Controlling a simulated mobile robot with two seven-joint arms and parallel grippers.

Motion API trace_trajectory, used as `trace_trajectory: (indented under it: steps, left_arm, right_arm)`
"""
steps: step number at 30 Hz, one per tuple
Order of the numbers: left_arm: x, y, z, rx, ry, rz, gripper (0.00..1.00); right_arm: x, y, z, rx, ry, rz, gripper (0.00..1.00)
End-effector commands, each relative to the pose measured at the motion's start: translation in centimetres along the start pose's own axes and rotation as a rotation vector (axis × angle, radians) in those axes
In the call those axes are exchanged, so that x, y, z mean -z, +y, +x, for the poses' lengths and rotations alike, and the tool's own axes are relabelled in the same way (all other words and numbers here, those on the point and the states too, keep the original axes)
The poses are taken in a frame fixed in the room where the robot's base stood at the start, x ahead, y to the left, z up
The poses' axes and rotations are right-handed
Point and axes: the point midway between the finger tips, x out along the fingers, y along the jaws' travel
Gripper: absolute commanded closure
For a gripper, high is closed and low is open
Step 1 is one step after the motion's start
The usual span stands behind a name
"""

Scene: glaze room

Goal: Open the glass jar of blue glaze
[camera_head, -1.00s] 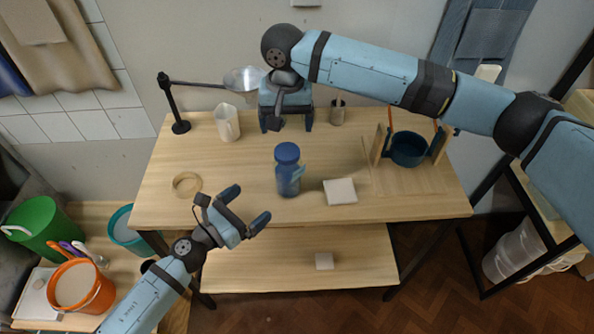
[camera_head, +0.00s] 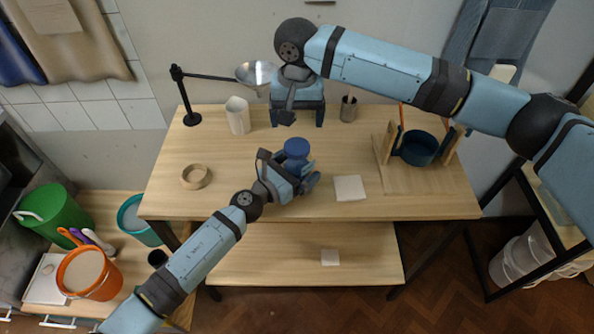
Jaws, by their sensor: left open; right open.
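The glass jar of blue glaze (camera_head: 296,149) stands upright on the wooden table, its blue lid on top. My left gripper (camera_head: 307,180) is at the jar's body from the front left, with its fingers open around or beside it; the arm hides most of the body, and I cannot tell whether the fingers touch it. My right gripper (camera_head: 298,123) points down, open and empty, behind the jar near the table's back edge, apart from the lid.
A white tile (camera_head: 350,188) lies right of the jar. A tape ring (camera_head: 195,177), a white pitcher (camera_head: 238,115), a lamp stand (camera_head: 191,118) and a metal cup (camera_head: 348,108) are on the table (camera_head: 240,205). A dark teal bowl (camera_head: 418,147) sits in a wooden frame at right.

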Motion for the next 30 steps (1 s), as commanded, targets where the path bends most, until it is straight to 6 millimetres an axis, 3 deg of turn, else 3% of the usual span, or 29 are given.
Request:
trace_trajectory:
  steps: [7, 18, 20, 23, 30]
  left_arm:
    - [0.03, 0.00, 0.04, 0.000, 0.001, 0.000, 0.00]
    - [0.04, 0.01, 0.01, 0.000, 0.001, 0.000, 0.85]
    - [0.05, 0.01, 0.01, 0.000, 0.001, -0.001, 0.96]
    - [0.05, 0.01, 0.00, 0.000, 0.001, -0.001, 0.96]
    - [0.06, 0.01, 0.00, 0.000, 0.001, -0.001, 0.96]
  right_arm:
    - [0.00, 0.00, 0.00, 0.000, 0.000, 0.000, 0.17]
    - [0.00, -0.01, 0.00, 0.000, 0.000, 0.002, 0.17]
    - [-0.01, -0.01, 0.01, 0.000, 0.000, 0.017, 0.17]
    - [-0.02, -0.02, 0.02, 0.000, 0.000, 0.094, 0.17]
    - [-0.02, -0.02, 0.02, 0.000, -0.001, 0.473, 0.17]
